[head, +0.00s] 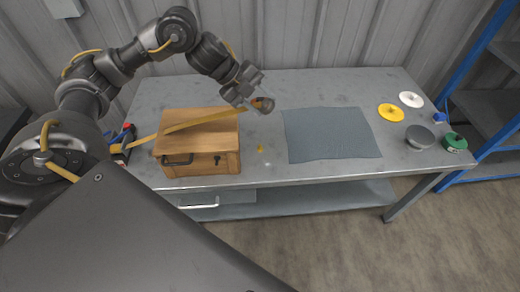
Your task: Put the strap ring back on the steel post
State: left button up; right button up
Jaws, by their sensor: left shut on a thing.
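A tan strap (200,122) runs from the left end of the workbench up across the top of a wooden chest (203,155). Its right end rises to my left gripper (254,97), which is shut at the chest's upper right. A small orange and grey piece (264,104) shows at the fingertips, and it looks like the strap ring. The fingers partly hide it. I cannot clearly pick out the steel post. A tiny yellow piece (260,149) is on the bench right of the chest, too small to identify. My right gripper is out of view.
A blue-grey mat (330,135) lies on the metal workbench (285,175). Yellow (390,112), white (411,99), grey (420,136) and green (454,142) round parts stand at the right. A blue shelf rack (468,70) is beyond. A corrugated wall closes the back.

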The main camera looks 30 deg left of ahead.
pick_arm(q)
jog(key=w+a, duration=0.5)
jog(key=shift+a, duration=0.2)
dwell(1.1)
